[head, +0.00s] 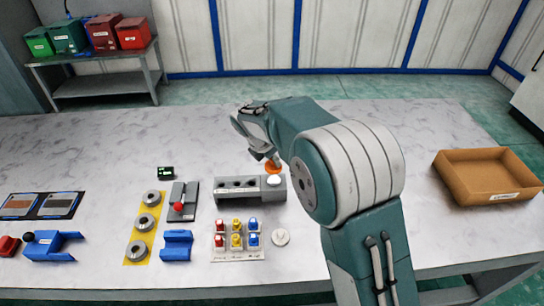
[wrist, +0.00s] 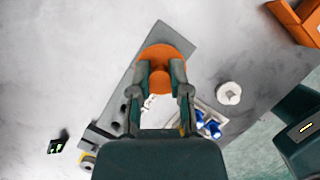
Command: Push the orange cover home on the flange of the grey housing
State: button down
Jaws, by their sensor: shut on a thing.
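The orange cover (head: 272,167) is round and shows small beneath my gripper in the head view. In the wrist view the cover (wrist: 166,52) is large, with its middle knob between my two fingers. My gripper (head: 269,156) is shut on the cover. The grey housing (head: 236,197) is a long block with several round holes along its top. A pale round face, perhaps the flange, shows at its right end, just below the cover. In the wrist view the housing (wrist: 184,36) lies under the cover. I cannot tell whether cover and flange touch.
In front of the housing stands a rack of red, yellow and blue pieces (head: 236,241), beside a white disc (head: 280,237). A yellow strip (head: 143,228) with grey rings and a blue cradle (head: 176,245) lie left. A cardboard tray (head: 488,177) is right. The table behind is clear.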

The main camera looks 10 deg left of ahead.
aim_at(277, 178)
jog(key=shift+f, duration=2.4)
jog(key=shift+d+f, duration=0.1)
jog(key=shift+f, duration=0.5)
dwell(2.8)
jog(key=c, duration=0.5)
grip_release()
jog(key=shift+r, duration=3.5)
